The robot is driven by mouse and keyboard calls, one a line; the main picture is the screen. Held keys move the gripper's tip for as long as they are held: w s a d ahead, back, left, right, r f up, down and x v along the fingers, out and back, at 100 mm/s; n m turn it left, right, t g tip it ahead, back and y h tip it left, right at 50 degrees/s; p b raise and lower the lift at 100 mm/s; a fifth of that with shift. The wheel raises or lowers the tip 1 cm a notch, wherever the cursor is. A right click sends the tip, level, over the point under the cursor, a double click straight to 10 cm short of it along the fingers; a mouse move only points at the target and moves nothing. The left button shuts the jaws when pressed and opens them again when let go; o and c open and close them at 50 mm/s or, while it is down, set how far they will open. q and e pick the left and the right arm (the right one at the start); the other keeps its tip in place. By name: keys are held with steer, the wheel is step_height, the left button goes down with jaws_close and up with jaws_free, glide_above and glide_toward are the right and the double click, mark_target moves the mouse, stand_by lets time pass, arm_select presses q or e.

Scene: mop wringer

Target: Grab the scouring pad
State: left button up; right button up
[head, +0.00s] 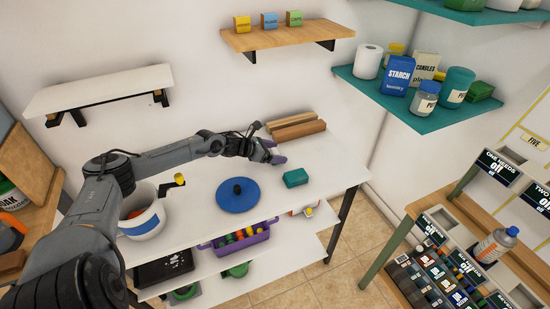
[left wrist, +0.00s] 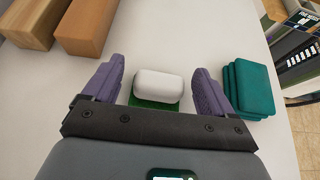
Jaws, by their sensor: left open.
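A flat dark green pad (left wrist: 151,103), which looks like the scouring pad, lies on the white table in the left wrist view. A white rounded block (left wrist: 158,85) lies on top of it and hides most of it. My left gripper (left wrist: 160,68) is open, with one purple finger on each side of the white block and a gap on both sides. In the head view my left gripper (head: 275,157) is low over the table's back part, and it hides the pad and white block there. My right gripper is not in view.
A folded teal stack (head: 295,178) lies right of my left gripper, also in the left wrist view (left wrist: 250,88). Wooden blocks (head: 298,127) lie behind. A blue round lid (head: 238,197) and a white bucket (head: 145,218) stand to the left.

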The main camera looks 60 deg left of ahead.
arm_select(q)
steer(key=c, duration=1.1)
steer(key=shift+r, duration=0.1)
